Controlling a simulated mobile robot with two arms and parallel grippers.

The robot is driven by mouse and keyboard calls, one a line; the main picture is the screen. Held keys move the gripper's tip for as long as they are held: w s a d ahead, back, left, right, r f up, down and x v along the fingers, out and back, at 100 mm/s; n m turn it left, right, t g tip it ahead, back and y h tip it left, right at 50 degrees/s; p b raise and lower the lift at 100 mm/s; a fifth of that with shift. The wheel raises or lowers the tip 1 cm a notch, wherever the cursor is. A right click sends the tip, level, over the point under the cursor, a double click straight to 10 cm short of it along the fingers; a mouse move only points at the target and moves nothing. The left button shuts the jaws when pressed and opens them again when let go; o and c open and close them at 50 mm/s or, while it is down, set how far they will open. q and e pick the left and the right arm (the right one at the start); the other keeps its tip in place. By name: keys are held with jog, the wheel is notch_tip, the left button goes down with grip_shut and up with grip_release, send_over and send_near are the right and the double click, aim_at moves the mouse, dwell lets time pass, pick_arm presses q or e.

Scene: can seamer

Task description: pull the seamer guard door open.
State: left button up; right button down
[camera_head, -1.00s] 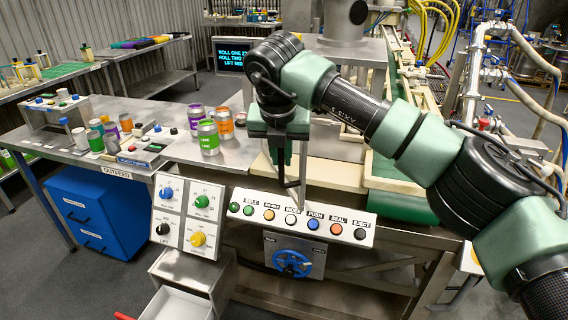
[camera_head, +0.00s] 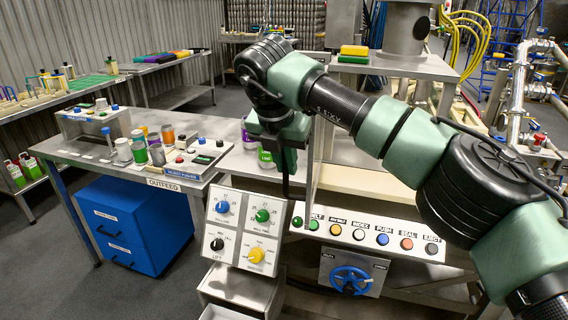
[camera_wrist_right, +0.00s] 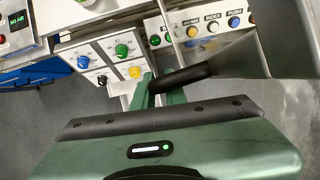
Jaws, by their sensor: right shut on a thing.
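The seamer guard door (camera_head: 316,140) is a thin clear panel standing at the front of the machine, seen close to edge-on. In the right wrist view it is a grey see-through sheet (camera_wrist_right: 270,60) at the upper right. Its dark bar handle (camera_wrist_right: 182,78) sticks out towards the left. My right gripper (camera_wrist_right: 160,88) is shut on this handle. In the head view the right gripper (camera_head: 286,180) points down just above the dial panel and the left end of the button strip, and its fingertips are hard to make out. My left gripper is not in view.
The dial panel (camera_head: 244,231) and button strip (camera_head: 371,236) lie just below the gripper. A blue handwheel (camera_head: 350,280) sits beneath. Cans (camera_head: 140,150) and a control box (camera_head: 195,160) stand on the outfeed table at left. A blue cabinet (camera_head: 130,225) is under it. Floor at lower left is clear.

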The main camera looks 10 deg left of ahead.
jog(key=shift+w+d+r, duration=0.1)
jog(key=shift+w+d, duration=0.05)
jog(key=shift+d, duration=0.05)
jog(key=c, duration=1.5)
grip_release()
jog(key=shift+o, duration=0.2)
jog(key=v, duration=0.7)
jog(key=shift+r+b, duration=0.3)
jog(key=shift+b, duration=0.15)
jog(key=shift+s+a+f, duration=0.1)
jog(key=shift+s, duration=0.15)
